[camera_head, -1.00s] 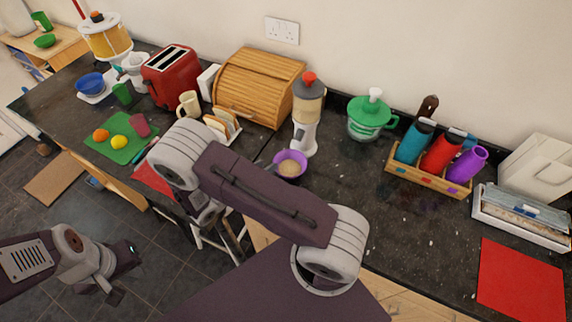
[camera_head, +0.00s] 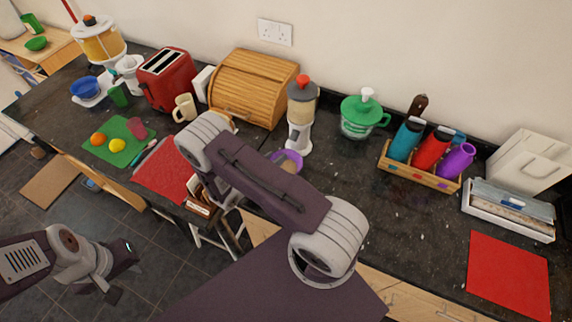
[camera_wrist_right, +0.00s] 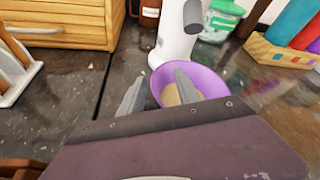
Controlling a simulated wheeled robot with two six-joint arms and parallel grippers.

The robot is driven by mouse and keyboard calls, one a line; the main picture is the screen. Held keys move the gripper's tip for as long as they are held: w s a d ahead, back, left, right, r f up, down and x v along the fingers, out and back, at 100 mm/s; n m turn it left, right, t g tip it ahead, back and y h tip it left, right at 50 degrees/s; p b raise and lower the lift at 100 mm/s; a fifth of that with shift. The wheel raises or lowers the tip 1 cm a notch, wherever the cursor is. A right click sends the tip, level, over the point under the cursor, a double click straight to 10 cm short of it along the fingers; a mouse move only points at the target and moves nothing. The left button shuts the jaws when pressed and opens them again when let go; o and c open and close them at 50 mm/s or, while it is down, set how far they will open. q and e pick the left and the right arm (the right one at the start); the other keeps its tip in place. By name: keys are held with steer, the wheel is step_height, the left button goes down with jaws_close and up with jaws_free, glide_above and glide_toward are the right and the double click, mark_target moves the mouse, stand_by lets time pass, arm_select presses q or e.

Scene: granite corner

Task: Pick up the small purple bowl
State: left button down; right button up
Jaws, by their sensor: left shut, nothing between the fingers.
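The small purple bowl (camera_head: 293,155) stands on the dark counter in front of the blender, partly hidden by my right arm in the head view. It holds something beige. In the right wrist view the purple bowl (camera_wrist_right: 207,80) is just ahead of my right gripper (camera_wrist_right: 158,88). That gripper is open, one finger left of the bowl and the other overlapping the bowl's left part. Whether either finger touches it I cannot tell. In the head view the right fingers are hidden by the arm. My left gripper (camera_head: 113,293) is shut and empty, low at the left over the floor.
The white blender (camera_head: 300,125) stands close behind the bowl. A wooden bread box (camera_head: 250,85) and toast rack (camera_wrist_right: 18,75) are to the left. A green-lidded jar (camera_head: 362,115) and bottle crate (camera_head: 418,176) are to the right. Counter between bowl and crate is clear.

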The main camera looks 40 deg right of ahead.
steer(key=shift+d+f, duration=0.1)
steer(key=shift+d, duration=0.05)
jaws_close()
